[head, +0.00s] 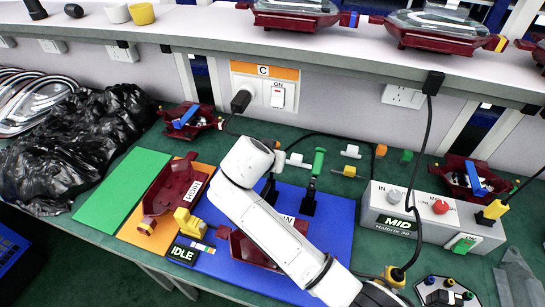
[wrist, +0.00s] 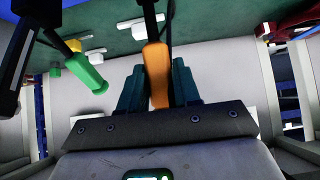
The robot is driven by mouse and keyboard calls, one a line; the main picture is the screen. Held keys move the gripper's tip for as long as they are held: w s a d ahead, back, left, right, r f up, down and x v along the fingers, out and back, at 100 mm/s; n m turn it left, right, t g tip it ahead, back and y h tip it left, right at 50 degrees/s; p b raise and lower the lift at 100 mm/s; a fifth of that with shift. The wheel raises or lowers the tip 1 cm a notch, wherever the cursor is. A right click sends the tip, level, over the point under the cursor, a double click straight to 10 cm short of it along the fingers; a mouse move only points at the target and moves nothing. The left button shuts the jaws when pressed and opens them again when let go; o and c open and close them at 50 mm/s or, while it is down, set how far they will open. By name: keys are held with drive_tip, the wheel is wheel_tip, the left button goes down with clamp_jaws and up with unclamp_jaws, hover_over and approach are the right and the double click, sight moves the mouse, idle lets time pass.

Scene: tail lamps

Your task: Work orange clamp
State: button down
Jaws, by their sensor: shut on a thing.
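The orange clamp handle (wrist: 156,62) stands between the two dark fingers of my gripper (wrist: 157,85) in the wrist view, and the gripper is shut on it. A dark lever runs up from this handle. The green clamp handle (wrist: 85,68) is to the left, apart from my gripper. In the head view the green-handled clamp (head: 317,162) stands upright at the back of the blue mat (head: 338,225). A dark red lamp part (head: 243,247) lies on this mat, partly covered by my white arm. My arm hides the gripper and orange handle in the head view.
Left of the blue mat, another red lamp (head: 165,196) lies on an orange mat (head: 133,236), beside a green mat (head: 115,190).

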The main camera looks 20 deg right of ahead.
drive_tip(key=shift+a, duration=0.1)
drive_tip(key=c, duration=0.9)
unclamp_jaws()
drive_tip(key=shift+s, duration=0.1)
drive_tip(key=v, duration=1)
drive_tip(key=shift+s+a+r, duration=0.15)
drive_tip(key=shift+s+r, duration=0.05)
drive_tip(key=shift+r, duration=0.05)
